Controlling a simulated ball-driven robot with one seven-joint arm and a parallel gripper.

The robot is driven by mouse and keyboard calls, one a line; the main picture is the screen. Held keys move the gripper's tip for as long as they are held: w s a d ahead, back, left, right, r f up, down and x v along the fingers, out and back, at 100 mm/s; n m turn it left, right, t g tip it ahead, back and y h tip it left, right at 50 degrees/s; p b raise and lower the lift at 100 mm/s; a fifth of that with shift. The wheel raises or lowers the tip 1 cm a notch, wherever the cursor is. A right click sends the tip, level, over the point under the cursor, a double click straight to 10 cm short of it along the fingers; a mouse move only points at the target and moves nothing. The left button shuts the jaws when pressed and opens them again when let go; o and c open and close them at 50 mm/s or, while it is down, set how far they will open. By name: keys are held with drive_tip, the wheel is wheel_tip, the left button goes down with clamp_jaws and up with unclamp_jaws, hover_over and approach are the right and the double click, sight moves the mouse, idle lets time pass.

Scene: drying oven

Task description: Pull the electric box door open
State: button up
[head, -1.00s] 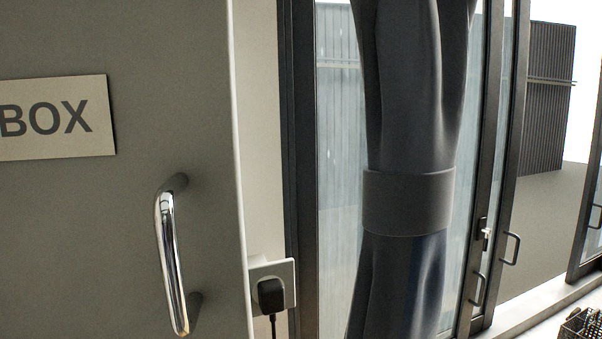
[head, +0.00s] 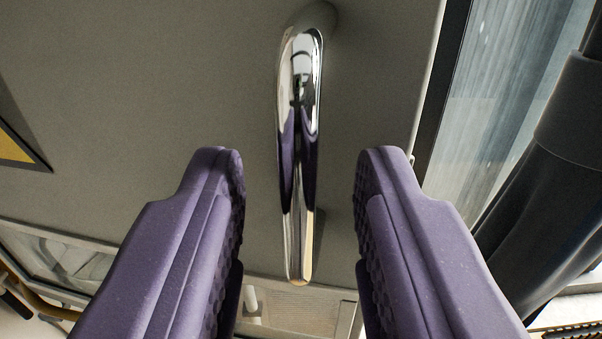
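The electric box door (head: 150,110) is a flat grey panel that fills the upper left and middle of the head view. Its chrome bar handle (head: 298,150) runs up and down near the door's right edge. My gripper (head: 301,165) has two purple fingers, spread wide open, one to the left and one to the right of the handle. There is a gap between the handle and each finger, and nothing is held. The handle's chrome reflects the purple fingers. The door looks shut. How deep the handle sits between the fingers is hard to tell.
A yellow and black warning sign (head: 15,148) is on the door at the left edge. A tied dark curtain (head: 560,150) hangs by the window (head: 510,90) at the right. Below the door's lower edge is a pale panel (head: 300,308).

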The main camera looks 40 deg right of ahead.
clamp_jaws()
idle(1.4)
